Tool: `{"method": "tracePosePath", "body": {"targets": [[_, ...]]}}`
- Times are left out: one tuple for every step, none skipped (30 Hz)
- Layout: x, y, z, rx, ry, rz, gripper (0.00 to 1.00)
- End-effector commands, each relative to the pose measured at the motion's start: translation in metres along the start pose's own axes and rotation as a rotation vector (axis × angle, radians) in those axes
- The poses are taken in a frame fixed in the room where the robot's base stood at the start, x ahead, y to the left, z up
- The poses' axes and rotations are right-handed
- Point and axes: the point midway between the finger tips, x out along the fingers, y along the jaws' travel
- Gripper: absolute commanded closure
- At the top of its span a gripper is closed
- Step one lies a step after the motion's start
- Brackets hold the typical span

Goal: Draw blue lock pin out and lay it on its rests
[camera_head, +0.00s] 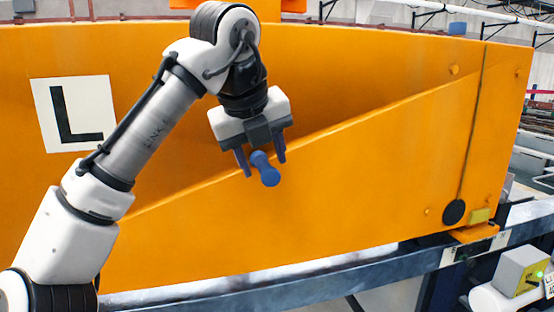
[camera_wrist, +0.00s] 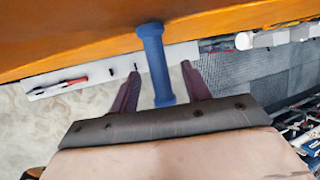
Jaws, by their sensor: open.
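The blue lock pin (camera_head: 265,170) shows in front of the big orange panel (camera_head: 330,210), with a round end facing the head camera. In the wrist view the blue pin (camera_wrist: 156,65) runs from the edge of the orange panel (camera_wrist: 90,45) down between my fingers. My gripper (camera_head: 263,166) is open, with one finger on each side of the pin. In the wrist view, gaps show between the pin and both fingers of my gripper (camera_wrist: 160,72). Whether the pin's far end sits in a hole is hidden. I cannot make out its rests for certain.
A pale strip (camera_wrist: 110,67) with a red-handled item (camera_wrist: 72,82) lies below the panel in the wrist view. A grey rail (camera_head: 250,285) runs under the panel. A black disc (camera_head: 453,212) and a pale box (camera_head: 522,271) are at the right. The panel bears an L sign (camera_head: 95,90).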

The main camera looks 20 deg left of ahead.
Motion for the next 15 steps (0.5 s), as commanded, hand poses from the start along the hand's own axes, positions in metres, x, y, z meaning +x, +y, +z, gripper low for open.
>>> {"method": "tracePosePath", "body": {"targets": [[0.0023,0.0034,0.0008,-0.002,0.000,0.000,0.53],[0.0035,0.0047,0.0011,-0.002,0.000,0.000,0.53],[0.0050,0.0061,0.0014,-0.002,0.000,-0.001,0.53],[0.0059,0.0070,0.0016,-0.002,0.001,-0.001,0.53],[0.0067,0.0077,0.0017,-0.002,0.001,-0.001,0.53],[0.0075,0.0085,0.0018,-0.002,0.001,0.000,0.53],[0.0079,0.0089,0.0019,-0.002,0.001,0.000,0.53],[0.0082,0.0092,0.0020,-0.002,0.001,0.000,0.53],[0.0085,0.0094,0.0020,-0.001,0.001,0.000,0.53],[0.0085,0.0095,0.0020,-0.001,0.001,0.000,0.53],[0.0086,0.0095,0.0020,-0.001,0.001,0.000,0.53],[0.0086,0.0094,0.0020,-0.001,0.001,-0.001,0.53],[0.0085,0.0094,0.0020,-0.001,0.001,-0.001,0.53],[0.0085,0.0094,0.0020,-0.001,0.001,-0.001,0.53],[0.0085,0.0093,0.0020,-0.001,0.001,-0.001,0.53]]}}
